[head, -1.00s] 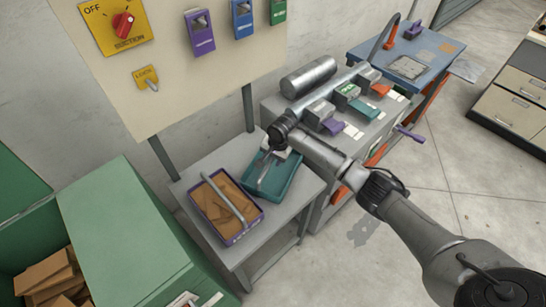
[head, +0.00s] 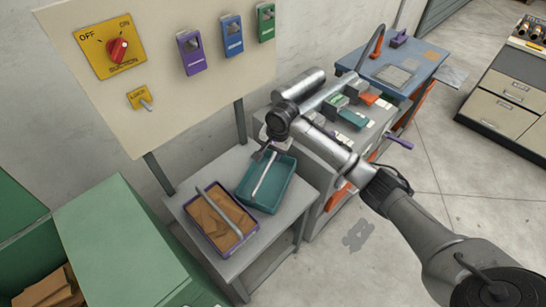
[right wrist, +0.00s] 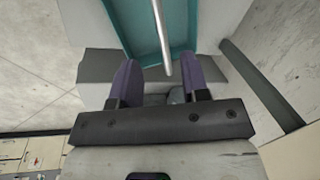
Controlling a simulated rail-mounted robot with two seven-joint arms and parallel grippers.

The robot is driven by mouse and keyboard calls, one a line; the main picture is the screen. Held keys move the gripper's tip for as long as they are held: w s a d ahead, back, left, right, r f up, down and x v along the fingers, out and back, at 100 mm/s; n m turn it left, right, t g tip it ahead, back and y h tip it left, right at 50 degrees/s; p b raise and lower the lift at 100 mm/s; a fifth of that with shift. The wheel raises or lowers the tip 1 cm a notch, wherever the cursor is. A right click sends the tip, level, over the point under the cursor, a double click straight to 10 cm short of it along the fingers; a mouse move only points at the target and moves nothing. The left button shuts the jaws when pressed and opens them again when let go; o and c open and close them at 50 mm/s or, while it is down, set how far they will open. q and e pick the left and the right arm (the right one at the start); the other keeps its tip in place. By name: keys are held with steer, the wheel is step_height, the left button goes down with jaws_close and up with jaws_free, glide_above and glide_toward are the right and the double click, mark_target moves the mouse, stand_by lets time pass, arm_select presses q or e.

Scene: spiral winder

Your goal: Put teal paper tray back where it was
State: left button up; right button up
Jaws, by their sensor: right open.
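The teal paper tray (head: 281,187) sits on a small grey table, right of a purple-rimmed tray, with a pale bar handle lengthwise over it. Its inside looks empty. My right gripper (head: 266,151) is at the tray's back edge, above it, open. In the right wrist view, the two purple fingers (right wrist: 160,68) stand apart on either side of the handle's near end (right wrist: 166,68), and the teal tray (right wrist: 183,30) shows beyond them. No contact with the handle can be made out. My left gripper is not in view.
The purple-rimmed tray (head: 240,246) with brown pieces is close beside the teal one. A grey machine (head: 325,185) with colored parts stands to the right, under my right arm. A green bin (head: 130,240) is at left. A wall panel (head: 90,75) rises behind.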

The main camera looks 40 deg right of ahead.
steer(key=s+a+f+n, duration=0.5)
steer(key=s+a+f, duration=0.15)
steer(key=s, duration=0.25)
steer(key=s+a+f+n, duration=0.4)
steer(key=s+a+f, duration=0.2)
steer(key=s+a, duration=0.2)
steer(key=s+a+r+n, duration=0.1)
steer(key=s+n, duration=0.2)
steer(key=s, duration=0.6)
steer(key=s+r+n+t, duration=0.1)
steer(key=s+n, duration=0.2)
steer(key=s, duration=0.7)
steer(key=shift+s+a+r+t+h, duration=0.15)
steer(key=shift+a+r+t+h, duration=0.15)
steer(key=shift+a+r+h, duration=0.1)
